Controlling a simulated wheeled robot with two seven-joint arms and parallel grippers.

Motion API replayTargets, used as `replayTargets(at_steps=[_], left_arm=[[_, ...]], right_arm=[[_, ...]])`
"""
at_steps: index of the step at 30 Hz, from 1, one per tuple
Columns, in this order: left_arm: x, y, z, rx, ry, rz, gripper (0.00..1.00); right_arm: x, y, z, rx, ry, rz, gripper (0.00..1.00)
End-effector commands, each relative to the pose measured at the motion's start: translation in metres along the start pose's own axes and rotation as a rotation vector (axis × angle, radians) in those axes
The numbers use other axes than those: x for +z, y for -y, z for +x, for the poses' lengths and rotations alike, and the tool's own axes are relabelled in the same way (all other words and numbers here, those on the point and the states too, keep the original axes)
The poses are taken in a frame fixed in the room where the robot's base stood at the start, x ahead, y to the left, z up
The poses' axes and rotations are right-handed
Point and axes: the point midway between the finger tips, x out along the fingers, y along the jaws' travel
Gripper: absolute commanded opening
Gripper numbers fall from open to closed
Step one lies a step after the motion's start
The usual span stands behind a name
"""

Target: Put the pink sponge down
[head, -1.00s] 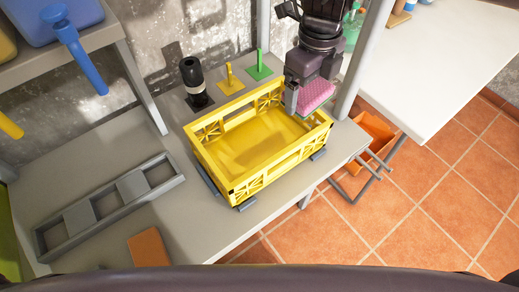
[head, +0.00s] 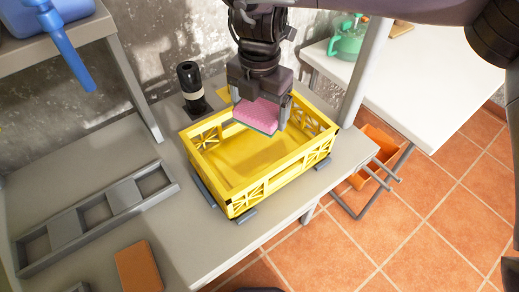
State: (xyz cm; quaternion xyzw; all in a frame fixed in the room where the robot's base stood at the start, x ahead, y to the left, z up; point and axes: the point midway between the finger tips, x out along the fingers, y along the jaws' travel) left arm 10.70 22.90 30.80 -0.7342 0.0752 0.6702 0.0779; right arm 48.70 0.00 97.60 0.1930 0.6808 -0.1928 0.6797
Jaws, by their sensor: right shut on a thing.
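The pink sponge (head: 257,113) has a dark green underside. It is held between the fingers of my right gripper (head: 260,108), which is shut on it. The gripper points down, and the sponge is above the back part of the yellow crate (head: 288,177). The crate stands on the grey bench (head: 185,240), and its visible floor looks empty. Whether the sponge touches the crate's back wall cannot be told. My left gripper is not in view.
A black cylinder (head: 192,88) stands behind the crate. A grey three-slot frame (head: 95,215) and an orange-brown block (head: 138,269) lie to the left. A grey post (head: 368,65) and a white table (head: 420,95) are on the right. An orange bin (head: 372,150) is below.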

Motion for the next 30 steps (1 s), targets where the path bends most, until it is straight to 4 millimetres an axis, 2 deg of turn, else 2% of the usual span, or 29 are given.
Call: replayTargets(at_steps=[1,3,9,17,24,30], left_arm=[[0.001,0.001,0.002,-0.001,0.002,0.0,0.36],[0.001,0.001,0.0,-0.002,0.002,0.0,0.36],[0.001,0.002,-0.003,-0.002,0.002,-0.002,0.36],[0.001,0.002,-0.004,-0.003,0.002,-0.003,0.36],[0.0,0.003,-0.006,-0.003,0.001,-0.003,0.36],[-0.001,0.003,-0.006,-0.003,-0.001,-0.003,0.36]], right_arm=[[-0.001,0.001,0.016,-0.004,-0.005,-0.001,0.64],[0.0,0.001,0.033,-0.004,-0.001,-0.002,0.64],[-0.001,0.001,0.074,-0.001,0.0,-0.003,0.64],[0.0,0.0,0.095,0.0,0.001,-0.003,0.64],[0.0,0.0,0.128,0.0,0.001,-0.003,0.64],[0.001,0.0,0.131,0.001,0.003,-0.003,0.64]])
